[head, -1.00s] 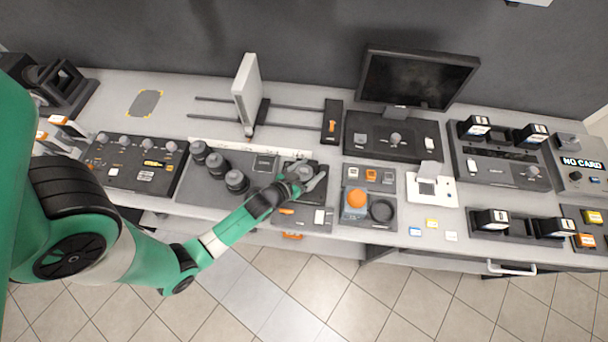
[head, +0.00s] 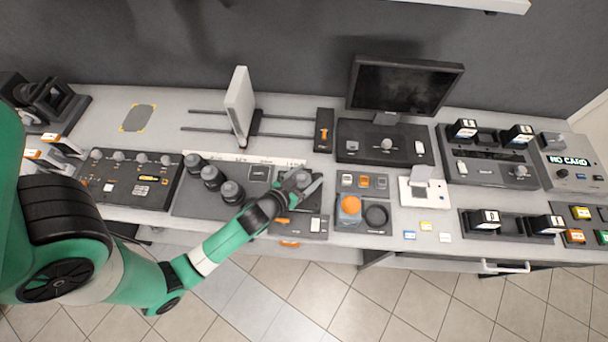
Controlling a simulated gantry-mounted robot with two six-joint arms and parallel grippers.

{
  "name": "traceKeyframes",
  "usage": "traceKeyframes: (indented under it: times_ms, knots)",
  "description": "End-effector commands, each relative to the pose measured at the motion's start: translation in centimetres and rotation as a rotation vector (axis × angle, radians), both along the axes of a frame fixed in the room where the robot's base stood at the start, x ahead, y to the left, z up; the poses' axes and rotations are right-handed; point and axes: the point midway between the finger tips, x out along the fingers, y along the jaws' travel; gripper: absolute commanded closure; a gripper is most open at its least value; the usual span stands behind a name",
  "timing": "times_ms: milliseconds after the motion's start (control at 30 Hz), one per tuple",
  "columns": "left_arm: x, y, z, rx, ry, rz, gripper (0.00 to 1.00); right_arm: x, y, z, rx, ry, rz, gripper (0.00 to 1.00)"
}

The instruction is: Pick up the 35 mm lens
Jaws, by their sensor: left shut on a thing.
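My left gripper (head: 302,186) is shut on a small dark round thing (head: 302,179), which looks like a lens. It is at the right end of the dark lens mat, and the fingers hide part of it. I cannot tell whether it is clear of the surface, and no focal length is legible. Three dark cylindrical lenses stand in a slanting row on the mat (head: 196,198) to the left: a rear one (head: 195,162), a middle one (head: 212,177) and a front one (head: 232,191). My right gripper is not in view.
To the right are a tray with an orange-topped item (head: 349,205) and a dark ring (head: 376,215). A monitor (head: 405,86) stands behind, and an upright white panel (head: 240,105) stands back left. A control panel (head: 130,175) lies left. Bare tabletop shows around the small coloured cards (head: 426,226).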

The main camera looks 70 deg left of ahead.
Motion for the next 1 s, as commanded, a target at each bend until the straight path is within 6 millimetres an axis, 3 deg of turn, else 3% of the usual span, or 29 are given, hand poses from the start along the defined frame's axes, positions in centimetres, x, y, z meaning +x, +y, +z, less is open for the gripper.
traceKeyframes:
  times_ms: [100, 367, 400, 500, 600, 1000]
  knots:
    - [0.4, -3.4, 4.0, 0.005, -0.014, -0.014, 1.00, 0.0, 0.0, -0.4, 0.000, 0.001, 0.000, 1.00]
    - [0.9, -9.7, 6.4, 0.000, -0.014, -0.011, 1.00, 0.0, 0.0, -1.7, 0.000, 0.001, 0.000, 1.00]
    - [0.8, -10.1, 7.4, 0.000, -0.008, -0.006, 1.00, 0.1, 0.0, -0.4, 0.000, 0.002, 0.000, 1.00]
    - [0.9, -10.8, 7.8, 0.001, -0.003, -0.002, 1.00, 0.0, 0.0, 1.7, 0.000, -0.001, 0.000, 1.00]
    - [0.9, -11.4, 7.7, 0.000, -0.004, -0.001, 1.00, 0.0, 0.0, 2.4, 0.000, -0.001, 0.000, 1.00]
    - [0.9, -11.7, 7.3, 0.000, -0.007, 0.000, 1.00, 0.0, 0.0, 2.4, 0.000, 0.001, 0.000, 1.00]
